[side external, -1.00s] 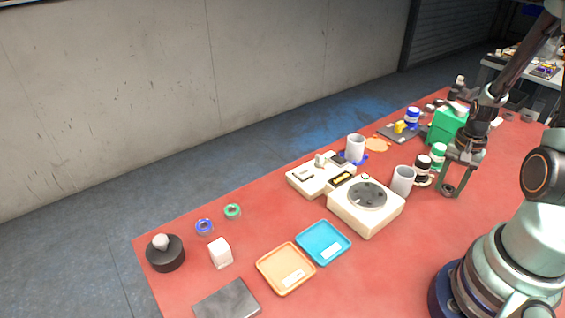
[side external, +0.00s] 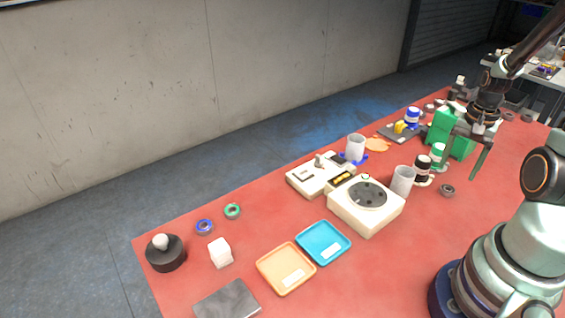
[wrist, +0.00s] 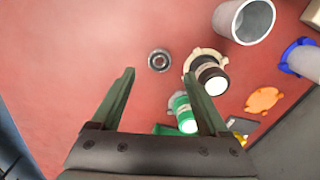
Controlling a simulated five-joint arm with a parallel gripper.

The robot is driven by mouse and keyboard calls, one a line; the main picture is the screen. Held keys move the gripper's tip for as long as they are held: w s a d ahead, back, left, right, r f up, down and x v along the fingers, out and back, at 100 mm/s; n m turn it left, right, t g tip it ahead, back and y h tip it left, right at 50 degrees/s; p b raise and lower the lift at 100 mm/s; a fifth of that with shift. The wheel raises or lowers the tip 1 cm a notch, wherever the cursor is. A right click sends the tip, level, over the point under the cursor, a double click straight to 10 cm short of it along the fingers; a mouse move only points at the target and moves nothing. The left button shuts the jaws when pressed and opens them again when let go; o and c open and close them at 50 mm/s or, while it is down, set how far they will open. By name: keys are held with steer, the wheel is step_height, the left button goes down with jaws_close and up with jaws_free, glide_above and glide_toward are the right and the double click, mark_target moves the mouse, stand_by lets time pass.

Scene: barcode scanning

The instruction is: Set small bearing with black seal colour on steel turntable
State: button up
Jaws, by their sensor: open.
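A small dark grey ring-shaped bearing (side external: 447,191) lies flat on the red table, right of the cups; its seal colour is hard to tell. In the wrist view the bearing (wrist: 159,61) lies between and just beyond my fingertips. My gripper (side external: 461,171) is open and empty, above the table, with its fingers apart and clear of the bearing. The steel turntable (side external: 367,195) is a round grey disc with dark holes on a cream box, left of the gripper. Nothing rests on the disc.
A grey cup (side external: 402,181), a black bottle (side external: 423,168) and a green-and-white bottle (side external: 438,154) stand between the turntable and my gripper. A green box (side external: 460,148) is behind the gripper. Orange (side external: 285,268) and blue (side external: 322,242) trays lie in front left.

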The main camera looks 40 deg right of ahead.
step_height(320, 180, up, 5)
steer(key=w+a+r+n+t, duration=0.1)
steer(key=w+a+r+n, duration=0.2)
steer(key=a, duration=0.2)
steer(key=w+a+r+n+t, duration=0.1)
steer(key=w+a+r+n, duration=0.2)
steer(key=a, duration=0.3)
steer(key=w+a+r+n+t+h, duration=0.1)
steer(key=w+a+r+n, duration=0.2)
steer(key=a+r+n, duration=0.1)
steer(key=shift+a+n+t, duration=0.4)
steer(key=shift+a, duration=0.4)
steer(key=shift+o, duration=0.6)
steer(key=a+r+n+t+y, duration=0.1)
steer(key=a+r+n, duration=0.2)
steer(key=a+n, duration=0.2)
steer(key=a, duration=0.3)
steer(key=shift+s+t, duration=0.2)
steer(key=shift+t, duration=0.2)
